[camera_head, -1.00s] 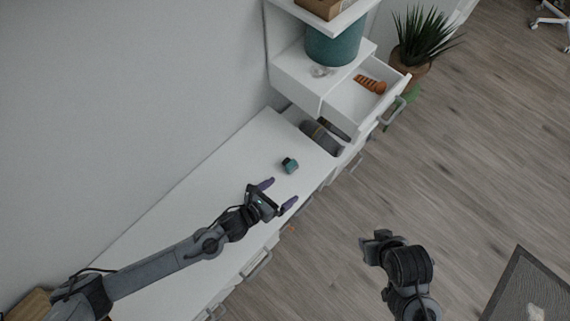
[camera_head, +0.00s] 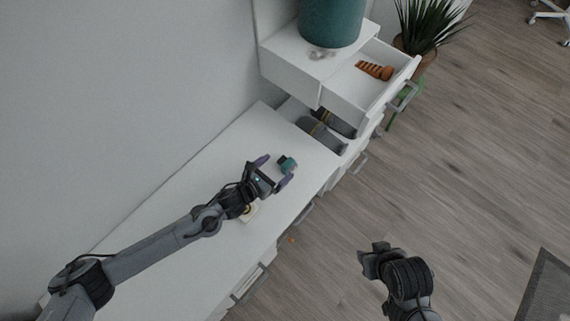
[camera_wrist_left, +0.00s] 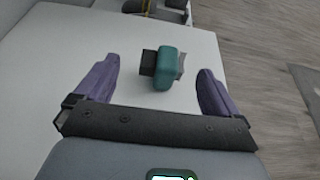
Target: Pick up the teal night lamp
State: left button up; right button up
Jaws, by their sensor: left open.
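The teal night lamp (camera_head: 287,165) is a small teal block with a dark end, lying on the white desk top (camera_head: 180,221). My left gripper (camera_head: 274,170) is open just in front of it, with its purple fingers spread apart. In the left wrist view the lamp (camera_wrist_left: 163,68) shows between the two fingertips, with a gap on both sides, and nothing is held. My right gripper (camera_head: 375,257) is over the floor at the lower right, away from the desk; whether its jaws are open is unclear.
Beyond the lamp, an open drawer (camera_head: 345,105) holds an orange screw-like item (camera_head: 374,70). Dark rolled items (camera_head: 322,136) lie below it. A large teal cylinder (camera_head: 331,22) stands on the drawer unit. A small yellow-and-white item (camera_head: 249,212) lies beside my left wrist.

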aim_at(284, 165)
pick_arm(q)
jog(key=shift+w+d+f+b, duration=0.4)
jog(key=shift+w+d+b, duration=0.05)
jog(key=shift+b, duration=0.05)
jog(key=b+x, duration=0.2)
jog(key=x, duration=0.2)
jog(key=shift+s+d+b, duration=0.2)
jog(key=shift+s+b, duration=0.05)
jog(key=shift+b, duration=0.15)
jog(key=shift+w+d, duration=0.2)
jog(key=shift+w, duration=0.05)
jog(key=shift+a, duration=0.1)
